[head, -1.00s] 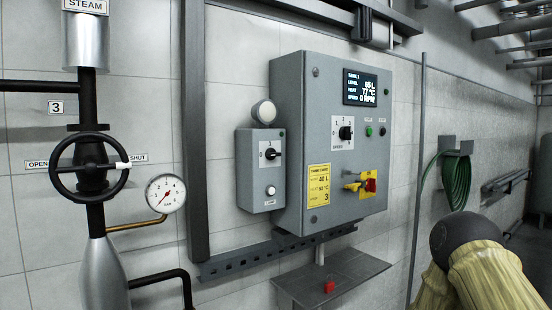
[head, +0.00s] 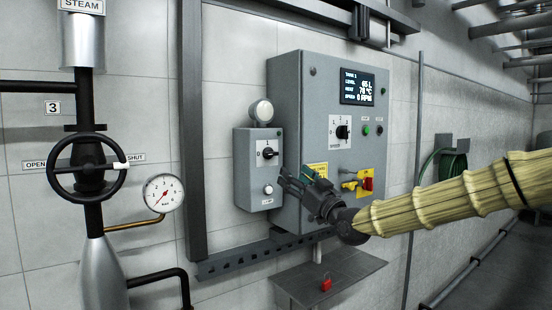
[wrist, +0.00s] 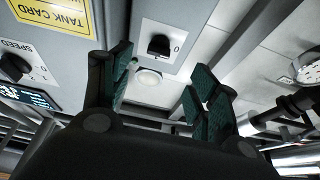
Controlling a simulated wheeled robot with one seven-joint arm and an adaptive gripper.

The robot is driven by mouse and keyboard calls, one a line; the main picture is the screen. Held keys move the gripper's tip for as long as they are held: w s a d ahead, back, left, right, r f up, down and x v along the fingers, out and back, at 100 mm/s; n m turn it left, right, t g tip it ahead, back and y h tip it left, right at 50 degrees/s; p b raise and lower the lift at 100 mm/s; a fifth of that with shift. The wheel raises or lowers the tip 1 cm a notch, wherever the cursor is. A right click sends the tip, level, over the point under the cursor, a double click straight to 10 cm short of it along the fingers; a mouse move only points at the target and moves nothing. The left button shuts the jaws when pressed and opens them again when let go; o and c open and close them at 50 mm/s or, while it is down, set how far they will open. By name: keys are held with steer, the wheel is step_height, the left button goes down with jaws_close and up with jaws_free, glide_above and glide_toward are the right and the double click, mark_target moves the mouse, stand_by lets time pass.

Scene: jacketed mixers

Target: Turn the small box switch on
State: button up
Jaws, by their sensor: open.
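The small grey box (head: 257,198) is on the wall, left of the large control cabinet. Its black rotary switch (head: 268,153) sits on a white plate and its handle appears to point right. The switch also shows in the wrist view (wrist: 160,45), top centre, with a 0 mark to its right. My gripper (head: 285,180) is open and empty, in front of the cabinet's lower left and close to the box's right side. In the wrist view its fingers (wrist: 160,78) are spread, with the switch beyond them, apart from them.
The large cabinet (head: 290,100) carries a display, a speed knob (head: 343,132), and a red and yellow handle (head: 366,183). A round lamp (head: 261,112) tops the small box. A shelf (head: 350,275) holds a red padlock (head: 326,284). A valve wheel (head: 88,167) and gauge (head: 163,193) stand left.

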mark_target(274, 155)
steer(key=p+x, duration=0.1)
steer(key=x, duration=0.2)
steer(key=p+x, duration=0.2)
steer(key=x, duration=0.1)
steer(key=p+x, duration=0.1)
steer(key=x, duration=0.3)
steer(key=shift+s+d+r+p, duration=0.15)
steer(key=shift+r+p, duration=0.15)
steer(key=shift+r, duration=0.1)
steer(key=shift+w+a+r, duration=0.15)
steer(key=shift+w+a, duration=0.2)
steer(key=shift+w, duration=0.15)
steer(key=c, duration=1)
